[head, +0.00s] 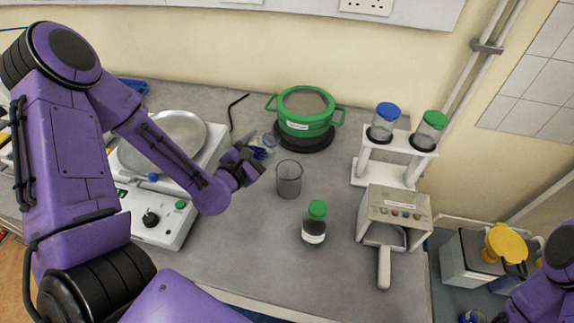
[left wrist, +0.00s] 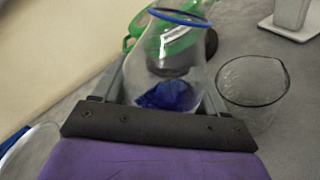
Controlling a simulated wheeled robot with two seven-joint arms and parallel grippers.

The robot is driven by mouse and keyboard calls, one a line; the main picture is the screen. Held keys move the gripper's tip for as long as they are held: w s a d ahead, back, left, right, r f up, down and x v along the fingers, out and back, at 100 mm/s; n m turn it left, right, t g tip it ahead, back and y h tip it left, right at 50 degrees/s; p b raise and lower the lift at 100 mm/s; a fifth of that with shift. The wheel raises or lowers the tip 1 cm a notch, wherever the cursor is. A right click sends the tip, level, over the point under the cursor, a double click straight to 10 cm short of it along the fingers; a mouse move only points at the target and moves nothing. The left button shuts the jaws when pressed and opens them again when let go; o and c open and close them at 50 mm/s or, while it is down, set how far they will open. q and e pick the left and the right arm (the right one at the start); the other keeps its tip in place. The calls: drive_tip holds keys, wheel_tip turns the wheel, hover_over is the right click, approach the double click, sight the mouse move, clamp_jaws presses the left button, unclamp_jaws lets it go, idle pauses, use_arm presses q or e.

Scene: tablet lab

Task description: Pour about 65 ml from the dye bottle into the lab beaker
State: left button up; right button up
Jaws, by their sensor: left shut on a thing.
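A clear glass bottle with a blue rim and blue dye in its bottom (left wrist: 172,80) fills the middle of the left wrist view. It also shows small in the head view (head: 266,142). My left gripper (head: 248,158) is shut on it, with a finger on each side. The lab beaker (head: 288,179) is clear glass, stands upright on the bench and looks empty. It is to the right of the held bottle and apart from it, also in the left wrist view (left wrist: 252,88). Part of my right arm shows at the lower right; its gripper cannot be made out.
A green pot (head: 306,122) stands behind the beaker. A white rack (head: 392,160) with two capped jars and a grey device (head: 396,205) are at the right. A balance (head: 165,222) is at the left.

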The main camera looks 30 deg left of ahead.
use_arm(q)
drive_tip(key=shift+s+a+m, duration=0.1)
drive_tip(key=shift+m, duration=0.4)
drive_tip(key=shift+m+g+y, duration=0.3)
drive_tip(key=shift+m, duration=0.5)
drive_tip(key=f+b, duration=0.2)
drive_tip(key=f, duration=0.1)
drive_tip(key=f+b, duration=0.1)
drive_tip(key=b, duration=0.1)
drive_tip(key=shift+a+f, duration=0.2)
drive_tip(key=shift+a, duration=0.2)
drive_tip(key=shift+a+r+p, duration=0.1)
drive_tip(key=shift+r+p, duration=0.2)
drive_tip(key=shift+r, duration=0.05)
drive_tip(key=shift+a+f+m+y, duration=0.15)
drive_tip(key=shift+m+y, duration=0.25)
drive_tip(key=shift+m, duration=0.3)
drive_tip(key=shift+s+r+m, duration=0.1)
drive_tip(key=shift+r+m, duration=0.2)
drive_tip(key=shift+r, duration=0.25)
drive_tip(key=shift+a+r+m+g+y+p, duration=0.1)
drive_tip(key=shift+r+m+g+y+p, duration=0.25)
drive_tip(key=shift+m+p, duration=0.1)
drive_tip(key=shift+d+r+m+p, duration=0.35)
drive_tip(key=shift+r+m+p, duration=0.15)
drive_tip(key=shift+m+p, duration=0.05)
drive_tip(key=shift+r+m+y+p, duration=0.55)
drive_tip(key=shift+r+m+p, duration=0.15)
drive_tip(key=shift+r+m, duration=0.1)
